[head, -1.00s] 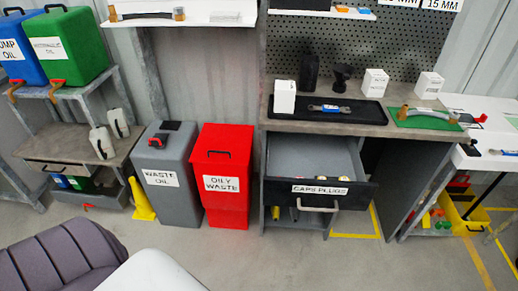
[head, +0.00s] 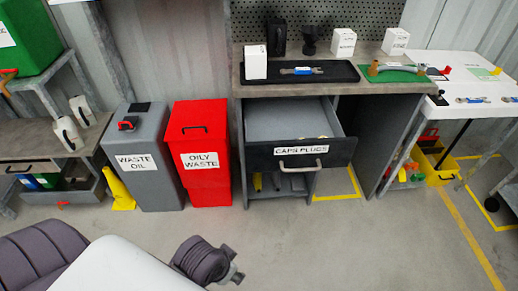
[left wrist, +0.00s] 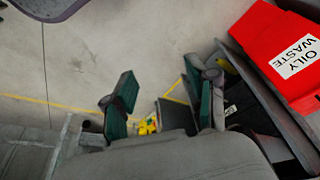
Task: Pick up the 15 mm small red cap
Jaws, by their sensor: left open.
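I cannot make out a small red cap for certain in any view. The drawer (head: 300,152) labelled CAPS PLUGS stands pulled open under the grey workbench in the head view. A few tiny pale pieces lie inside near its front, too small to tell apart. My left gripper (left wrist: 163,106) shows in the left wrist view with its two green-faced fingers spread and nothing between them. Blurred yellow, red and green pieces (left wrist: 148,125) show beyond the fingers. My right gripper is not in view.
A red OILY WASTE bin (head: 203,155) and a grey WASTE OIL bin (head: 147,158) stand left of the drawer. The workbench (head: 385,70) holds white boxes and a black tray (head: 300,74). A white table (head: 465,82) stands at right.

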